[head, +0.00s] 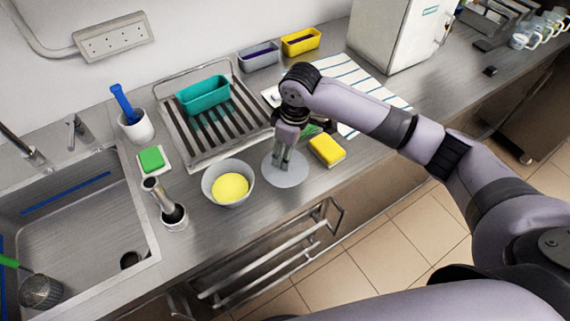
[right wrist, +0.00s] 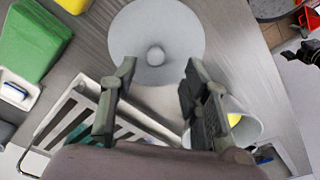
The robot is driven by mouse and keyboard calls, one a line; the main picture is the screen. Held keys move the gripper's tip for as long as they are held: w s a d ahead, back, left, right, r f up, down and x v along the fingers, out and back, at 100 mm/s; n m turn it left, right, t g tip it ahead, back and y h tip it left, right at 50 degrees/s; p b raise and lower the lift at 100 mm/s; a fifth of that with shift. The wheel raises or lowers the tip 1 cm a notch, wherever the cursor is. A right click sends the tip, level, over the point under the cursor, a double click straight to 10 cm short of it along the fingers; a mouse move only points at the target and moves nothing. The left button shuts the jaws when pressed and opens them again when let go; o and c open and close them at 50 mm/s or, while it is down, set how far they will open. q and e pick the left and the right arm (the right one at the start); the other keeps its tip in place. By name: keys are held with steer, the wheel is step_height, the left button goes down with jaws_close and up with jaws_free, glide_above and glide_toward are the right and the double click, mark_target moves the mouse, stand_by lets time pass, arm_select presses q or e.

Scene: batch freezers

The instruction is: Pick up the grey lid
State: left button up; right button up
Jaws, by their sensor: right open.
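The grey lid (head: 286,173) is a flat round disc lying on the steel counter, right of a grey bowl (head: 210,187) with yellow contents. In the right wrist view the lid (right wrist: 185,33) shows whole, with a small round knob at its middle. My right gripper (head: 282,163) is over the lid, pointing down. In the wrist view its two fingers (right wrist: 154,75) are spread, with nothing between them, and the knob lies just beyond their tips. I cannot tell the exact height above the knob. My left gripper is not in view.
A yellow sponge (head: 327,150) lies close to the right of the lid. A drying rack (head: 164,113) with a teal container (head: 203,95) stands behind. A pepper-mill-like object (head: 172,214) and the sink (head: 85,222) are to the left. The counter's front edge is near.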

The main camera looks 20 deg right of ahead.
mark_target(298, 171)
steer(key=f, duration=0.2)
steer(key=f+p, duration=0.1)
steer(key=shift+w+f, duration=0.4)
steer(key=shift+f, duration=0.4)
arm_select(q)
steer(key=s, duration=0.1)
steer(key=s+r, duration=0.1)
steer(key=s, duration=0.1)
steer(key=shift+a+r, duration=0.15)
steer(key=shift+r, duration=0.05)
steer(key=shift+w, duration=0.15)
arm_select(e)
steer(key=c, duration=0.4)
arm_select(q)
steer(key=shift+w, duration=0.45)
arm_select(e)
jaws_close()
